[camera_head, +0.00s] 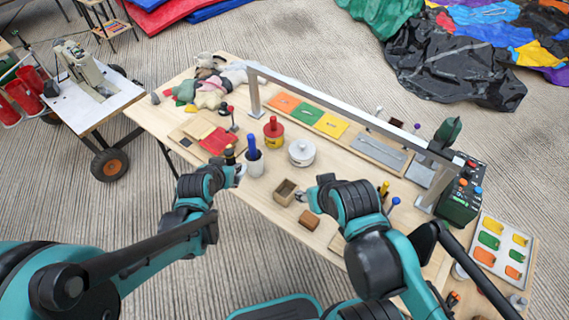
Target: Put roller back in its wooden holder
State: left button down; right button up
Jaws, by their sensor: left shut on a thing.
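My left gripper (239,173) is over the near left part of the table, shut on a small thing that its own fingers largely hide. A dark upright handle (229,155) shows just behind it and looks like part of the roller, though the roller's full shape cannot be made out. A small open wooden box (286,191), which looks like the wooden holder, stands right of the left gripper, apart from it. My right gripper (304,196) is close to the box's right side. Its fingers are too small and dark to tell open from shut.
A white cup with a blue-handled tool (254,163) stands right beside the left gripper. A white lidded pot (301,152), a red-and-yellow jar (273,133) and a brown block (310,222) are nearby. A metal rail (335,108) spans the table's far side.

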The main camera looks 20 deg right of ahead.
pick_arm(q)
jog(key=s+d+r+m+g+h, duration=0.1)
jog(key=s+d+m+h, duration=0.1)
jog(key=d, duration=0.6)
jog(key=s+d+m+h, duration=0.1)
jog(key=d+m, duration=0.1)
jog(key=d, duration=0.6)
jog(key=shift+a+f+b, duration=0.15)
jog(key=shift+f+b, duration=1.85)
jog(key=shift+f, duration=0.1)
jog(key=shift+f, duration=0.1)
jog(key=shift+f+b, duration=0.25)
jog(key=shift+b, duration=0.15)
jog(key=shift+f+b, duration=1)
jog(key=shift+f, duration=0.15)
